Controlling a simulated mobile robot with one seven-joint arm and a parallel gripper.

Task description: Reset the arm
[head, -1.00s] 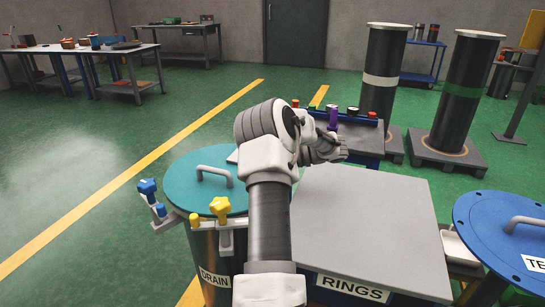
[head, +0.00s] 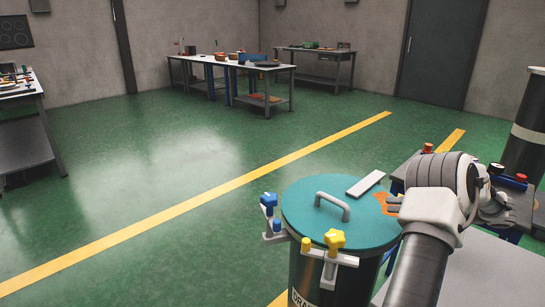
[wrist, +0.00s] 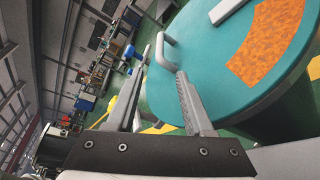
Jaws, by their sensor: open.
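My gripper is open and empty in the wrist view (wrist: 172,58); its two fingers are apart with nothing between them. The fingers point toward a teal drum lid (wrist: 215,75) with a grey handle (wrist: 166,50); whether they touch it I cannot tell. In the head view my arm rises from the bottom right and bends beside the right edge of the teal lid (head: 310,220). The fingers are mostly hidden there by my own wrist links.
A white bar (head: 365,184) and an orange patch (head: 385,203) are on the lid. Blue (head: 268,204) and yellow (head: 334,240) clamps sit at its rim. A low bench with red knobs (head: 427,148) stands behind my arm. Green floor at left is clear.

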